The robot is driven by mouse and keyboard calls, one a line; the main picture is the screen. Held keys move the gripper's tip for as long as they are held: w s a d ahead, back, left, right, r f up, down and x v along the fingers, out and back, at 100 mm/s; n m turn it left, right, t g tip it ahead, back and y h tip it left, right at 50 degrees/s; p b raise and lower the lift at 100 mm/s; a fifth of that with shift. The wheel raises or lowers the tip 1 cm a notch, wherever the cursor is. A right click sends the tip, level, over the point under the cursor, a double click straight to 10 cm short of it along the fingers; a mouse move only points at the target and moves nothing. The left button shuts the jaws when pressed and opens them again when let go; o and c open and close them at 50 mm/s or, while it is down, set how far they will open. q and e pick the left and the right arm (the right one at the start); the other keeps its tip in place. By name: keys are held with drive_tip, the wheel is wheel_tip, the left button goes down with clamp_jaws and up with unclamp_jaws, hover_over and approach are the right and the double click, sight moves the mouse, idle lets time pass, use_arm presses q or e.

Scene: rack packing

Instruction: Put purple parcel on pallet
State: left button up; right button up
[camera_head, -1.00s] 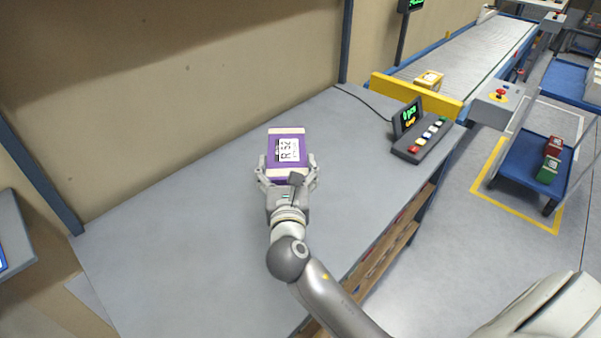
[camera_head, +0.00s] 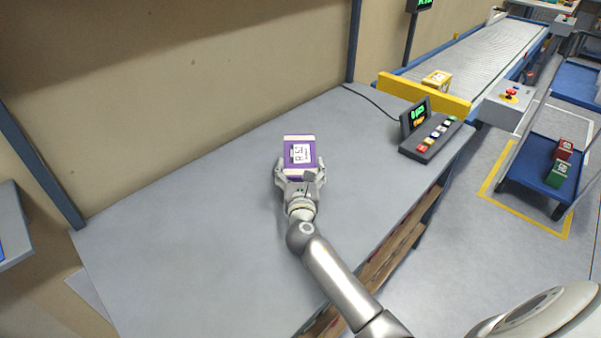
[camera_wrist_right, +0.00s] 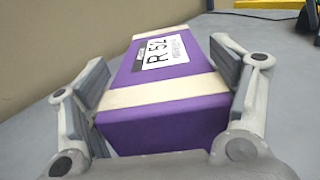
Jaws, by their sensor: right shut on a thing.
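The purple parcel (camera_head: 299,156) has cream bands and a white label. It is between the fingers of my right gripper (camera_head: 299,172) over the grey table. In the right wrist view the purple parcel (camera_wrist_right: 165,118) shows close up, marked "R 52". There my right gripper (camera_wrist_right: 160,105) has a finger on each side of it. I cannot tell whether the parcel touches the table. My left gripper is not in view. No pallet can be made out for certain.
The grey table (camera_head: 180,250) is mostly bare. A button console (camera_head: 430,135) stands at its right end. Beyond a yellow barrier (camera_head: 425,95) a conveyor (camera_head: 480,55) carries a yellow box (camera_head: 436,80). A blue cart (camera_head: 535,165) at the right holds a red box (camera_head: 564,149) and a green box (camera_head: 557,173).

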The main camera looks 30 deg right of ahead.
drive_tip(key=shift+f, duration=0.15)
drive_tip(key=shift+f, duration=0.1)
drive_tip(key=o, duration=1.4)
drive_tip(key=shift+c, duration=0.2)
